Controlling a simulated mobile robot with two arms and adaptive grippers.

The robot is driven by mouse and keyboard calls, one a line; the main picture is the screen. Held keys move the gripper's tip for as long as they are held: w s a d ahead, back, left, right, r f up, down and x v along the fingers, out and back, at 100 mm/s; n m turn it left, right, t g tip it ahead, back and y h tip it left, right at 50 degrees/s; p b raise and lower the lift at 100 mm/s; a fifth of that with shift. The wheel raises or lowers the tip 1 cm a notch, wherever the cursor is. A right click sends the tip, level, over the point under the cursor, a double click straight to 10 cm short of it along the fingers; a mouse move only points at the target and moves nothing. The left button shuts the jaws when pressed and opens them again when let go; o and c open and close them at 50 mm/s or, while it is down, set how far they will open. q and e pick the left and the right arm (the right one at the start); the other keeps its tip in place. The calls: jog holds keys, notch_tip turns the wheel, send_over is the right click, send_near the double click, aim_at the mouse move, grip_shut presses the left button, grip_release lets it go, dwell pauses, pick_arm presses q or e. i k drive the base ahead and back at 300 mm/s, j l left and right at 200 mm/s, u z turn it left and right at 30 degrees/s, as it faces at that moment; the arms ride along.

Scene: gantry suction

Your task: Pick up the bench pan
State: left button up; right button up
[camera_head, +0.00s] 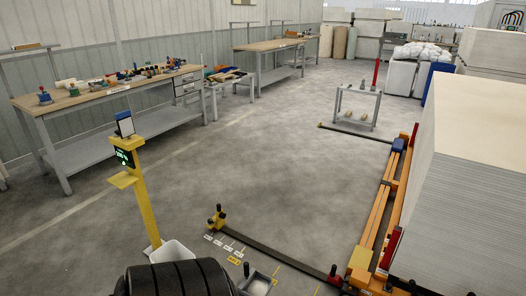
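I cannot tell for sure which thing is the bench pan. A small shallow grey metal pan (258,284) shows at the bottom edge, low near the floor, partly cut off by the frame. A workbench (120,90) at the left carries several small tools and parts, too small to tell apart; no pan is clear among them. Neither of my grippers is in view.
A yellow post with a display (124,158) stands at left front, a white bin (172,251) and black ribbed cylinder (180,280) below it. A dark floor rail (270,250) meets an orange gantry beam (376,215) beside a tall board stack (470,150). The middle floor is clear.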

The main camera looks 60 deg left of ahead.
aim_at(255, 283)
jog(key=u, duration=2.15)
